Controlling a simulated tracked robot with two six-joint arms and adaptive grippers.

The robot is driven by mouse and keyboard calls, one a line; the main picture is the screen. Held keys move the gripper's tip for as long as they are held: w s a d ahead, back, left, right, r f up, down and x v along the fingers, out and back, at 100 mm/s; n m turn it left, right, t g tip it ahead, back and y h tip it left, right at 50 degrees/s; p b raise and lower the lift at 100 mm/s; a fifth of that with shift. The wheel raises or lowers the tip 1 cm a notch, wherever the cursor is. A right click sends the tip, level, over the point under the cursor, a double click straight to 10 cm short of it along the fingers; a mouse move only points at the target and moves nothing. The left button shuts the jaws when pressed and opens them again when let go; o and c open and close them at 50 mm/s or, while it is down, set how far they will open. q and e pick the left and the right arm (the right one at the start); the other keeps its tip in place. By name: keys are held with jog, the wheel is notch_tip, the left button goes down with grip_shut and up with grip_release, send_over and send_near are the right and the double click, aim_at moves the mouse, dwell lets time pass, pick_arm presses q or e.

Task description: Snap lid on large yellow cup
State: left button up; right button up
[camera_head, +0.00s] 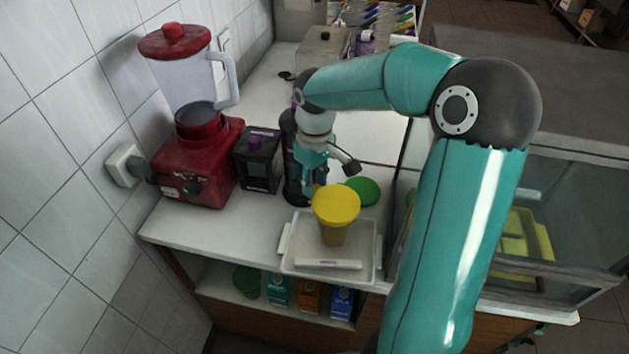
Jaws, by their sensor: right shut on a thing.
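The large yellow cup (334,236) stands upright on a white tray near the front of the counter. A round yellow lid (337,202) is over the cup's mouth and hides its rim. Whether the lid is seated or just above the rim cannot be told. My right gripper (318,186) comes down from behind and is shut at the lid's far left edge. Its fingertips are partly hidden by the lid. My left gripper is not in view.
The white tray (285,240) has raised walls. A green lid (363,190) lies behind it. A red blender (195,150) and a dark box (258,160) stand at left. A glass case (565,210) is at right. Cartons (310,296) sit on the shelf below.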

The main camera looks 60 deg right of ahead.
jog(key=shift+f, duration=0.25)
dwell(0.3)
jog(key=o, duration=1.4)
jog(key=shift+r, duration=0.1)
jog(key=shift+r+p, duration=2.25)
jog(key=shift+r, duration=0.7)
